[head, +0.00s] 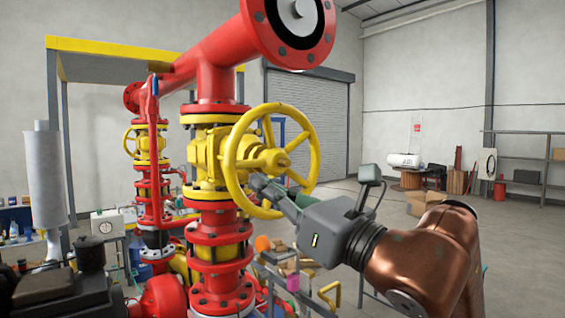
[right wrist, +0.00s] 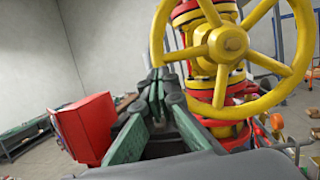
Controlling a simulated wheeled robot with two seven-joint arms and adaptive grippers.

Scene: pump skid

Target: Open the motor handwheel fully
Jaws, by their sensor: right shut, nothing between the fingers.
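A large yellow handwheel (head: 272,160) with spokes stands upright on the yellow valve body of the near red pipe column. It also shows at the upper right of the right wrist view (right wrist: 228,43). My right gripper (head: 262,186) is shut and empty. In the head view its fingertips overlap the lower part of the wheel, below the hub. In the right wrist view its fingers (right wrist: 156,90) lie left of the wheel's rim. I cannot tell whether they touch the wheel. My left gripper is not in view.
A second, smaller yellow handwheel (head: 137,142) sits on the red column behind to the left. A red pipe flange (head: 292,28) juts out above the near wheel. A low table with small items (head: 290,268) stands below. The floor at the right is largely open, before shelves (head: 525,160).

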